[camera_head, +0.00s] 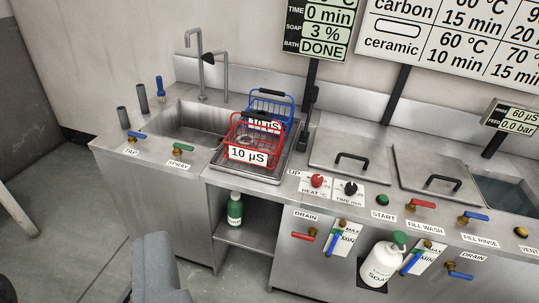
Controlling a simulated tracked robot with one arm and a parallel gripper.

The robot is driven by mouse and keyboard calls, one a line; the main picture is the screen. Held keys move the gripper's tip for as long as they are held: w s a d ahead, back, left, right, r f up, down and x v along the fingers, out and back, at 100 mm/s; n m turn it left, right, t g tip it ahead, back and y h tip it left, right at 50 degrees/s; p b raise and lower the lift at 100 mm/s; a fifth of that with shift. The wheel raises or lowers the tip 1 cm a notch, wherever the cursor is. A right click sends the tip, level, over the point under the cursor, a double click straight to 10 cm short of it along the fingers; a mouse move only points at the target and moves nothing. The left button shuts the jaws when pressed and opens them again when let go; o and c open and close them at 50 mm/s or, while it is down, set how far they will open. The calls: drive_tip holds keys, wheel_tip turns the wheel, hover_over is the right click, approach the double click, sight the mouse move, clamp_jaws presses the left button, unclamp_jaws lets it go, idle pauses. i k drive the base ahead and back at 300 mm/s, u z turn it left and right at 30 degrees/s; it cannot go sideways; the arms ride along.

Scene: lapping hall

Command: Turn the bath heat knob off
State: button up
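The bath heat knob (317,181) is a small red knob on a white plate marked HEAT °C, on the front of the steel counter. Its pointer setting is too small to read. A black time knob (350,188) sits just right of it. The black display (318,27) above the counter shows 0 min, soap 3 % and bath DONE. My gripper's fingers are not in view; only a grey part, which seems to be mine, shows at the bottom left. Nothing is seen touching the heat knob.
A red basket (252,152) and a blue basket (271,105) stand left of the knobs, beside the sink (190,124). A closed lid (350,150) lies behind the knobs. Valve levers and a white soap bottle (382,266) are along the front. Open floor lies at lower left.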

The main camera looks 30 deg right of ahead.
sight(317, 180)
drive_tip(key=z, duration=0.2)
drive_tip(key=i, duration=1.3)
drive_tip(key=z, duration=0.55)
